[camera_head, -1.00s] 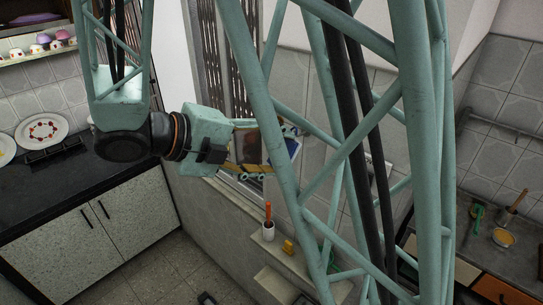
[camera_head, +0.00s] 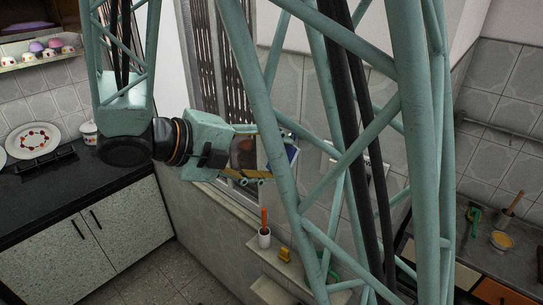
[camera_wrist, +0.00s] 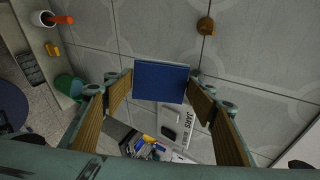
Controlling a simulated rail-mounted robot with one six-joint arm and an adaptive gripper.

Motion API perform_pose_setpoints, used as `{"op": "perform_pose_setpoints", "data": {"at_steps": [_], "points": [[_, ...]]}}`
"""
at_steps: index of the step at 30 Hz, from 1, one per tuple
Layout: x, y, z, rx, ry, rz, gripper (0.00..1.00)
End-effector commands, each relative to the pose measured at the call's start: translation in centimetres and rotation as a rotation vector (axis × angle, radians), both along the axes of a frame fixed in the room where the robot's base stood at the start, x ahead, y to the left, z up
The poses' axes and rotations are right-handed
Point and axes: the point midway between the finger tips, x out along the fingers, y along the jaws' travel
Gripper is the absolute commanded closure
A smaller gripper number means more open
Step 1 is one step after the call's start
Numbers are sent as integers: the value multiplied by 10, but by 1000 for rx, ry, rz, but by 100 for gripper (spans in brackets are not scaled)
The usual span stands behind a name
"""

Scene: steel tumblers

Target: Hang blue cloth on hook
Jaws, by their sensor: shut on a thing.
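The blue cloth (camera_wrist: 160,80) is a flat, dark blue square held between the tips of my gripper (camera_wrist: 160,88) in the wrist view. The two wooden-padded fingers are shut on its left and right edges. In the head view my gripper (camera_head: 270,156) is beside the window and tiled wall, with only a sliver of the blue cloth (camera_head: 292,155) showing past a green strut of mine. A small brown knob (camera_wrist: 206,26), possibly the hook, is on the tiled wall, above and right of the cloth in the wrist view. I cannot tell the gap between them.
A white holder marked JARS (camera_wrist: 181,128) is on the wall below the cloth. A ledge carries a white cup with a red-handled tool (camera_head: 264,237) and a small yellow object (camera_head: 284,254). A dark counter with a plate (camera_head: 33,140) stands at left. My arm's struts hide much of the wall.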

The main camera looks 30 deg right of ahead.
Motion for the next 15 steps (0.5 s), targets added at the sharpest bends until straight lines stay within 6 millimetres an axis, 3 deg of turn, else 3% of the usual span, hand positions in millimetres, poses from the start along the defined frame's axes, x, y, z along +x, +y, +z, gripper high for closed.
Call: {"op": "perform_pose_setpoints", "data": {"at_steps": [15], "points": [[2,-10,-5,-3,2,-1,58]]}}
